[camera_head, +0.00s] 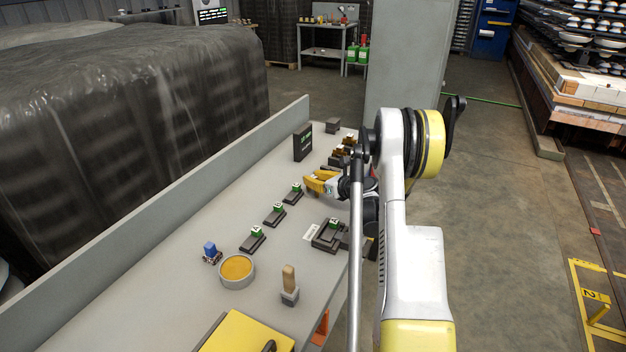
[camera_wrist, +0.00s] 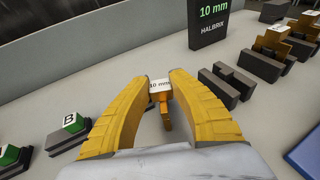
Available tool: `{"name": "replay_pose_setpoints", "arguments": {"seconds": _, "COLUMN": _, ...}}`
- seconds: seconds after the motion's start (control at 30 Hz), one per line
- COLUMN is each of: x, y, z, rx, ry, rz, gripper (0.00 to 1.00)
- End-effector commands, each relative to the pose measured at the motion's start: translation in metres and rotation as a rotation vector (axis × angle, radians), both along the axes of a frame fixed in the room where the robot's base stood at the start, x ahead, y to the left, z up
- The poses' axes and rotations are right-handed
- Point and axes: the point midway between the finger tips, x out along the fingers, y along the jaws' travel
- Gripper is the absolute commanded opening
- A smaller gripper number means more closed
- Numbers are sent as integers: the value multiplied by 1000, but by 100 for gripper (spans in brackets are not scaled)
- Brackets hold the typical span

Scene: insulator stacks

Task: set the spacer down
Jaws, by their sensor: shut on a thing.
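My gripper (camera_wrist: 160,79) has two curved yellow fingers, and they close on the spacer (camera_wrist: 165,104), a small orange piece with a white "10 mm" label on top. In the head view my gripper (camera_head: 320,182) is over the table's middle; the spacer is hard to make out there. I cannot tell whether the spacer touches the table. A black "10 mm HALBRIX" sign (camera_wrist: 209,22) stands beyond it, also in the head view (camera_head: 303,142). Right of the spacer are low dark blocks (camera_wrist: 220,86) with a gap between them. More orange pieces (camera_wrist: 273,38) sit on dark blocks farther right.
Green lettered cubes on dark bases (camera_head: 253,240) line the grey table (camera_head: 165,270). A dark fixture (camera_head: 328,238), a blue block (camera_head: 210,247), an orange-filled bowl (camera_head: 237,268) and a wooden-handled tool (camera_head: 289,284) stand nearer. A low wall runs along the left edge.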

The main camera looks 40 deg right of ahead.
Motion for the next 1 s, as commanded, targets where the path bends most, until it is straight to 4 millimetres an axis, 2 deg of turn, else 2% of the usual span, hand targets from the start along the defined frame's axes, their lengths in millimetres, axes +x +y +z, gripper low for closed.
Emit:
{"name": "replay_pose_setpoints", "arguments": {"seconds": 0.1, "x": 0, "y": 0, "z": -4, "rx": 0, "ry": 0, "rz": 0, "gripper": 0}}
{"name": "replay_pose_setpoints", "arguments": {"seconds": 0.13, "x": 0, "y": 0, "z": -3, "rx": 0, "ry": 0, "rz": 0, "gripper": 34}}
{"name": "replay_pose_setpoints", "arguments": {"seconds": 0.17, "x": 0, "y": 0, "z": -3, "rx": 0, "ry": 0, "rz": 0, "gripper": 43}}
{"name": "replay_pose_setpoints", "arguments": {"seconds": 0.57, "x": -1, "y": 0, "z": 3, "rx": 0, "ry": 0, "rz": 0, "gripper": 43}}
{"name": "replay_pose_setpoints", "arguments": {"seconds": 0.67, "x": -16, "y": -1, "z": 8, "rx": 1, "ry": 0, "rz": -1, "gripper": 43}}
{"name": "replay_pose_setpoints", "arguments": {"seconds": 1.0, "x": -89, "y": -1, "z": 30, "rx": 1, "ry": 0, "rz": -2, "gripper": 43}}
